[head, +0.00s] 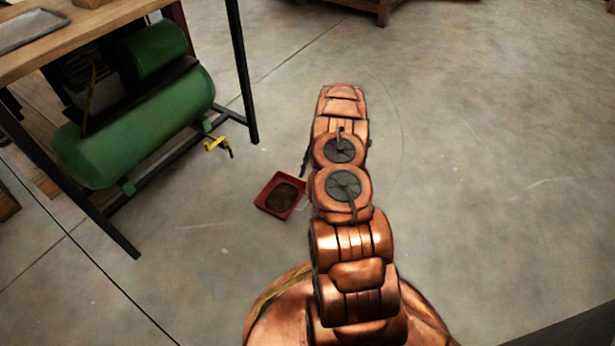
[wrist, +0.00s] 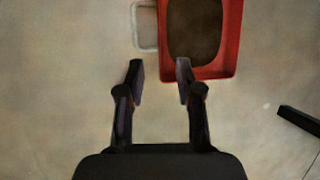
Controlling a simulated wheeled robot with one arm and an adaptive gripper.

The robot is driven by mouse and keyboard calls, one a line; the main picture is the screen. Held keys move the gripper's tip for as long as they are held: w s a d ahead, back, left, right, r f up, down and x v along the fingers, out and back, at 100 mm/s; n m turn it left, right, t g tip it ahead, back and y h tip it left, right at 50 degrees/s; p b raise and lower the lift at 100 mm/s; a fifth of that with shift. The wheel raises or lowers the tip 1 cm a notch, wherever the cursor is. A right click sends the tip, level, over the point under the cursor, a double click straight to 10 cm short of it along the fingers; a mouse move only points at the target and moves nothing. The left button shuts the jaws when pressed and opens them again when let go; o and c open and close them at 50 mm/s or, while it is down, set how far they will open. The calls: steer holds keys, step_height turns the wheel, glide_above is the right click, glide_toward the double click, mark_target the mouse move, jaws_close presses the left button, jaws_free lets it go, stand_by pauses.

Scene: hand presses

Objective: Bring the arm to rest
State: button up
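My copper-coloured arm (head: 345,190) reaches forward over the floor in the head view, its far end pointing away from my base.
The red tray (head: 265,196) with dark contents and a pale handle (wrist: 145,25) lies on the floor left of my arm. A workbench (head: 60,50) stands at the left, with a green compressor (head: 140,125) under it. The floor at right is clear.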

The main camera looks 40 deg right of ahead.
stand_by(0.3)
steer(key=a+r+n+p, duration=0.2)
steer(key=a+r+p, duration=0.3)
steer(key=r, duration=0.8)
steer(key=a+r+n+g+p, duration=0.1)
steer(key=a+r+p, duration=0.45)
steer(key=r, duration=0.65)
steer(key=a+r+n+p, duration=0.2)
steer(key=a+r+p, duration=0.3)
steer(key=r, duration=0.8)
steer(key=s+a+r+n+h+p, duration=0.1)
steer(key=s+a+r+p, duration=0.2)
steer(key=r, duration=0.4)
steer(key=s+a+r+n+p, duration=0.1)
steer(key=s+a+r+p, duration=0.15)
steer(key=a+r, duration=0.4)
steer(key=s+a+r+n+g+h+p, duration=0.1)
steer(key=s+a+r+n+p, duration=0.15)
steer(key=s+r+p, duration=0.65)
steer(key=s+a+r+n+h+p, duration=0.15)
steer(key=s+a+r+p, duration=0.3)
steer(key=r, duration=0.95)
steer(key=s+r+n+p, duration=0.1)
steer(key=s+r+p, duration=0.3)
steer(key=s, duration=0.4)
steer(key=s+r+n+h+p, duration=0.1)
steer(key=s+r+p, duration=0.4)
steer(key=s, duration=0.4)
steer(key=shift+r, duration=0.85)
